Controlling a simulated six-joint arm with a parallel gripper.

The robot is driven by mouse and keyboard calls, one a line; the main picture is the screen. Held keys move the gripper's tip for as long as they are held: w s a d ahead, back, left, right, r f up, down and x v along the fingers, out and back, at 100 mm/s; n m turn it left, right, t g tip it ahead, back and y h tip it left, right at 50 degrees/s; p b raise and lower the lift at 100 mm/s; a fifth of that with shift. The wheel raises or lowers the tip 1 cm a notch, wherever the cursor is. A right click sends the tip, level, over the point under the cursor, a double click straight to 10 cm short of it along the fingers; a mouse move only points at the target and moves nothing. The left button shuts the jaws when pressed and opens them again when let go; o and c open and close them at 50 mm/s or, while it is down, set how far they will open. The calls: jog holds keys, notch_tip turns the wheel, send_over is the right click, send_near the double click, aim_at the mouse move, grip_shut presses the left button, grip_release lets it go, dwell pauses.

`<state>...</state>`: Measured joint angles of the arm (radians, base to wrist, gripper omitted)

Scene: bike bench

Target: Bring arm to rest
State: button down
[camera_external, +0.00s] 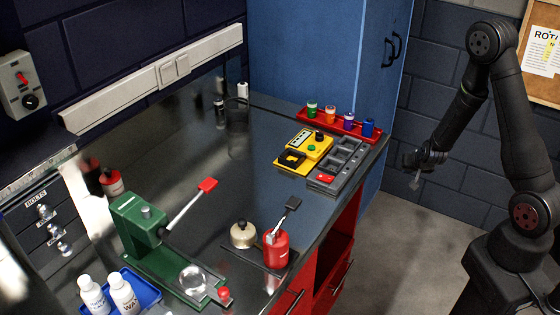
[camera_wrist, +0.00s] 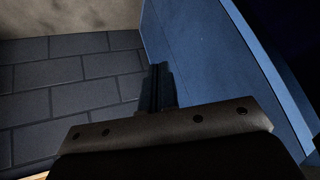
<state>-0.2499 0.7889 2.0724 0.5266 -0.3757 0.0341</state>
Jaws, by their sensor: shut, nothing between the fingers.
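My gripper (camera_external: 416,181) hangs in the air to the right of the bench, over the floor and in front of the grey block wall. It is shut and I see nothing held in it. My dark arm rises from its base at the right edge, bends at the top and slopes down to the gripper. In the wrist view the shut fingers (camera_wrist: 160,80) point away from the camera, with the block wall on the left and the blue cabinet on the right. The gripper touches nothing that I can see.
The bench top (camera_external: 180,140) holds a green press (camera_external: 140,225), a red can (camera_external: 277,250), a yellow device (camera_external: 311,143), a grey tray (camera_external: 325,181) and a red rack (camera_external: 345,127) of small bottles. A blue cabinet (camera_external: 300,50) stands behind. The floor (camera_external: 410,225) between bench and arm is clear.

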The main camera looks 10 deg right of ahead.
jog(key=shift+s+d+r, duration=0.1)
jog(key=shift+d+r, duration=0.15)
jog(key=shift+r, duration=0.25)
